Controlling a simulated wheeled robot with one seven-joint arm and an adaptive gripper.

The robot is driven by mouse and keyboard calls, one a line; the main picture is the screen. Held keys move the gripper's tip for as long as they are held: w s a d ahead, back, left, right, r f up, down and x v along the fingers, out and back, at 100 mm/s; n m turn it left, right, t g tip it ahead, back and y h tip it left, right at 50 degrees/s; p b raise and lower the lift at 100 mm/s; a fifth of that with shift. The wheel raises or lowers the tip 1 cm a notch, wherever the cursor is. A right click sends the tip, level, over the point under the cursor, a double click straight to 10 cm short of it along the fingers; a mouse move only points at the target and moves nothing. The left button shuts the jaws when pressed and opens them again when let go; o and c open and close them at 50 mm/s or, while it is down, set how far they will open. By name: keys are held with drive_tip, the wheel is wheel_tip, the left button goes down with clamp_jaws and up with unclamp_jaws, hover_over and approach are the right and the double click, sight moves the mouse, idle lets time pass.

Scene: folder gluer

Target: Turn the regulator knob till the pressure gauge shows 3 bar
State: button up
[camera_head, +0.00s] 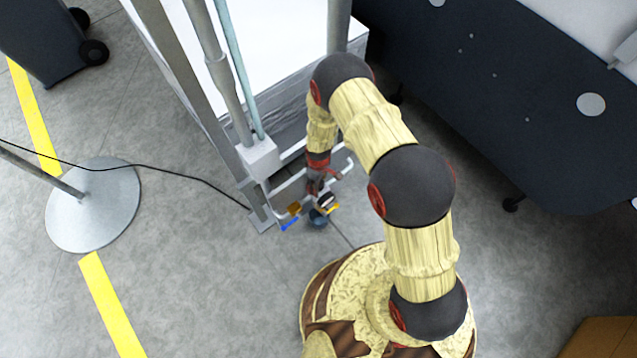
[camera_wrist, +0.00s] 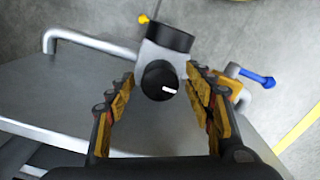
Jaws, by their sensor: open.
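The regulator knob (camera_wrist: 159,84) is a round black knob with a white mark, on a grey regulator body (camera_wrist: 151,55) in the wrist view. The mark points right and slightly down. My gripper (camera_wrist: 160,76) is open, with one yellow finger on each side of the knob and visible gaps between. A short dark cylinder (camera_wrist: 170,37), perhaps the pressure gauge, sits at the far end of the body. Its dial cannot be read. In the head view my gripper (camera_head: 322,186) is small among the fittings, and I cannot make out the knob there.
A blue lever (camera_wrist: 257,78) on a brass fitting stands just right of my right finger. A bent grey pipe (camera_wrist: 85,40) runs to the left. The machine frame (camera_head: 262,160) is beside my arm.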

wheel_tip(320, 180, up, 12)
idle(0.5)
drive_tip(key=shift+f, duration=0.1)
idle(0.4)
drive_tip(key=s+d+r+m+g, duration=0.1)
drive_tip(key=s+d+m+g, duration=0.15)
drive_tip(key=s, duration=0.45)
drive_tip(key=s+d+r+m+t, duration=0.2)
drive_tip(key=s+d+r+m, duration=0.1)
drive_tip(key=r, duration=1.3)
drive_tip(key=s+d+r+m+t, duration=0.2)
drive_tip(key=s+d+r, duration=0.3)
drive_tip(key=r, duration=1.2)
drive_tip(key=s+d+r+m+t, duration=0.3)
drive_tip(key=s+d+r+t, duration=0.1)
drive_tip(key=r, duration=1.3)
drive_tip(key=shift+s+d+m, duration=0.15)
drive_tip(key=shift+s+m, duration=0.2)
drive_tip(key=shift+s, duration=0.3)
